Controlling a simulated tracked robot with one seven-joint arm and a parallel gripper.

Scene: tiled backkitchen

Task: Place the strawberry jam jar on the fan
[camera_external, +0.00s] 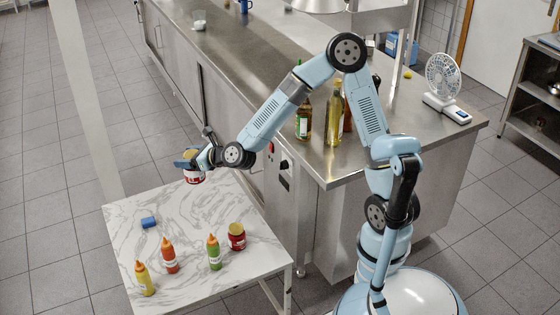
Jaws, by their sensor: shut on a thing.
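My gripper (191,166) is shut on a small jar (195,178) with red and white on its side, and holds it in the air over the back left of the marble-topped table. The fingers and wrist hide part of this jar, and its label is too small to read. A second red jar (237,238) with a tan lid stands on the table, apart from my gripper; I cannot read which one is strawberry jam. The white fan (443,76) stands on its flat base at the right end of the steel counter, far from my gripper.
Yellow (145,279), red (169,256) and green (214,253) squeeze bottles and a blue block (149,222) are on the table. Tall bottles (333,115) stand on the steel counter (245,65) behind my arm. The counter in front of the fan looks mostly clear.

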